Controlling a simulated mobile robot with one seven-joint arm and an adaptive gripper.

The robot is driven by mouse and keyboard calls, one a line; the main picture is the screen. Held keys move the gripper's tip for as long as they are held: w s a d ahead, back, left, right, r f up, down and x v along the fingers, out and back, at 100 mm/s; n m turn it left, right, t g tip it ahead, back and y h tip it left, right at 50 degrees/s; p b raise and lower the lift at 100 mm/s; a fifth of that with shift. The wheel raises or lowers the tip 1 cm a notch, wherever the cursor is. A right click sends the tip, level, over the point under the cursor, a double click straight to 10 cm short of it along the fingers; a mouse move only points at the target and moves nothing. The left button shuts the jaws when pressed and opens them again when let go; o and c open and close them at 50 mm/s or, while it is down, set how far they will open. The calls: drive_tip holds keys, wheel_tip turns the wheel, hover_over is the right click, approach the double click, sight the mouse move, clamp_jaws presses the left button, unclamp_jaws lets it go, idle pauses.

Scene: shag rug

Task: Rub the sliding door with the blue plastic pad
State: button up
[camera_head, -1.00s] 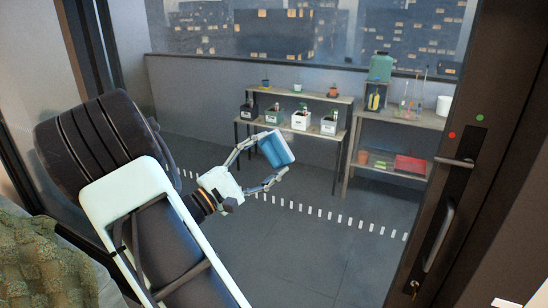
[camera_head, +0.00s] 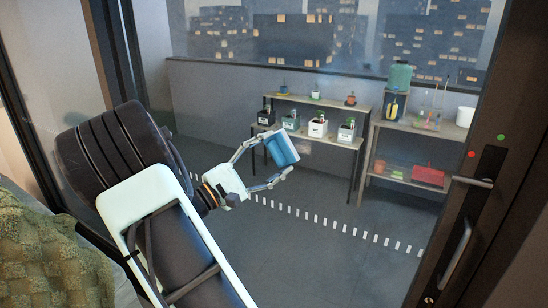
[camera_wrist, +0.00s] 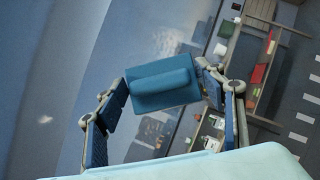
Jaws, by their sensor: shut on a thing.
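The blue plastic pad (camera_head: 281,149) is held between the fingers of my gripper (camera_head: 266,164), in the middle of the head view. In the wrist view the pad (camera_wrist: 162,84) is a blue block with a raised ridge, and my gripper's fingers (camera_wrist: 166,95) close on its two sides. The sliding door is a large glass pane in a dark frame (camera_head: 484,165), with a handle and lock on the right. The pad is in front of the glass; I cannot tell whether it touches it. A dashed white strip (camera_head: 303,212) runs across the view behind my gripper.
Beyond the glass stand a table (camera_head: 315,136) with several potted plants and a shelf (camera_head: 420,127) with a green container (camera_head: 399,77) and a red box (camera_head: 429,175). A green knitted blanket (camera_head: 45,250) lies at lower left.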

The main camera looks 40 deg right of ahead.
drive_tip(key=shift+s+d+r, duration=0.1)
drive_tip(key=shift+s+d, duration=0.85)
drive_tip(key=shift+s, duration=1.3)
drive_tip(key=shift+s+d, duration=0.9)
drive_tip(key=shift+s, duration=1.3)
drive_tip(key=shift+s+d+r, duration=0.1)
drive_tip(key=shift+s+d, duration=0.85)
drive_tip(key=shift+s, duration=1.3)
drive_tip(key=shift+f, duration=0.1)
drive_tip(key=shift+w, duration=0.1)
drive_tip(key=shift+w+a, duration=0.95)
drive_tip(key=shift+w, duration=1.25)
drive_tip(key=shift+w+a, duration=0.95)
drive_tip(key=shift+w, duration=1.3)
drive_tip(key=shift+w+a, duration=0.95)
drive_tip(key=shift+w, duration=1.25)
drive_tip(key=s+a+p, duration=0.1)
drive_tip(key=s+a, duration=0.1)
drive_tip(key=a, duration=0.3)
drive_tip(key=shift+s+a, duration=0.2)
drive_tip(key=shift+a, duration=0.05)
drive_tip(key=shift+s+a+p, duration=0.15)
drive_tip(key=shift+s+a, duration=0.15)
drive_tip(key=shift+a, duration=0.4)
drive_tip(key=shift+s+a+p, duration=0.15)
drive_tip(key=shift+s+a, duration=0.15)
drive_tip(key=shift+a, duration=0.4)
